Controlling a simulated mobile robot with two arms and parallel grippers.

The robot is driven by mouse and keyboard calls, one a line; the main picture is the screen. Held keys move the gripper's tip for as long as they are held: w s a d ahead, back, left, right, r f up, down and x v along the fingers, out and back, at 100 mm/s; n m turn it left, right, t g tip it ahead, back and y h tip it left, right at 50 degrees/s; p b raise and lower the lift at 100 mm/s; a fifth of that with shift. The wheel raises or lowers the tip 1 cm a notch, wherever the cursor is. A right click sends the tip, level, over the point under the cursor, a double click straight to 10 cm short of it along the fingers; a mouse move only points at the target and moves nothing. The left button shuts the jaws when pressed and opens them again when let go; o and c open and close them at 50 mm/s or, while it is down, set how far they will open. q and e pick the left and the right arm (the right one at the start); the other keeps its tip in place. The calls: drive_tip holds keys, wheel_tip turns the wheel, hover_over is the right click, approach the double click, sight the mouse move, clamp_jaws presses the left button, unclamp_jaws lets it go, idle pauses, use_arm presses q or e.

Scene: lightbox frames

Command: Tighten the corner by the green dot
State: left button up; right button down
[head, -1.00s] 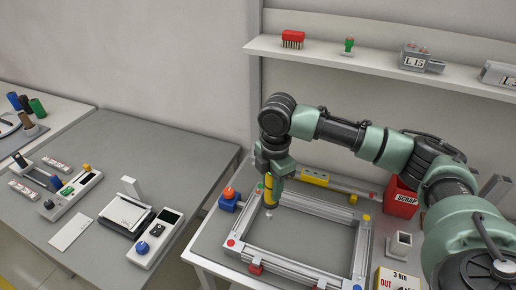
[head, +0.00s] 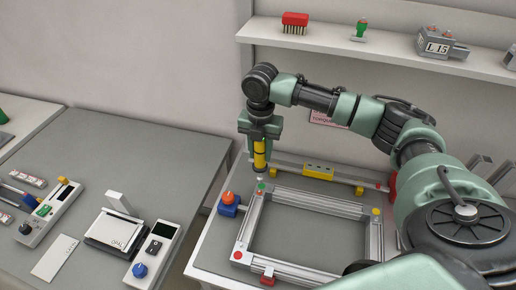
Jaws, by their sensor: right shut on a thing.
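An aluminium frame (head: 310,200) lies on the workbench. Its far left corner has a green dot (head: 261,186), its near left corner a red dot (head: 238,255), and its far right corner a yellow dot (head: 376,211). My right gripper (head: 259,138) is shut on a yellow-and-black driver (head: 259,155), held upright with its tip down. The tip is right by the green-dot corner; I cannot tell whether it touches. My left gripper is not in view.
A blue block with an orange knob (head: 229,198) sits just left of that corner. A yellow block on a rail (head: 318,170) lies behind the frame. A red clamp-like piece (head: 267,276) is at the near side. The shelf (head: 370,52) runs above.

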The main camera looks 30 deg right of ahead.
sight(259, 161)
drive_tip(key=shift+s+d, duration=0.1)
drive_tip(key=shift+s, duration=0.05)
drive_tip(key=shift+w+f, duration=0.25)
drive_tip(key=shift+w, duration=0.05)
drive_tip(key=shift+w+f+b, duration=0.15)
drive_tip(key=shift+f, duration=0.35)
drive_tip(key=shift+w+f+b, duration=0.15)
drive_tip(key=shift+f, duration=0.35)
drive_tip(key=shift+s+f, duration=0.1)
drive_tip(key=shift+f, duration=0.2)
drive_tip(key=shift+s+f, duration=0.1)
drive_tip(key=shift+f, duration=0.2)
drive_tip(key=shift+f+b, duration=0.3)
drive_tip(key=shift+f, duration=0.35)
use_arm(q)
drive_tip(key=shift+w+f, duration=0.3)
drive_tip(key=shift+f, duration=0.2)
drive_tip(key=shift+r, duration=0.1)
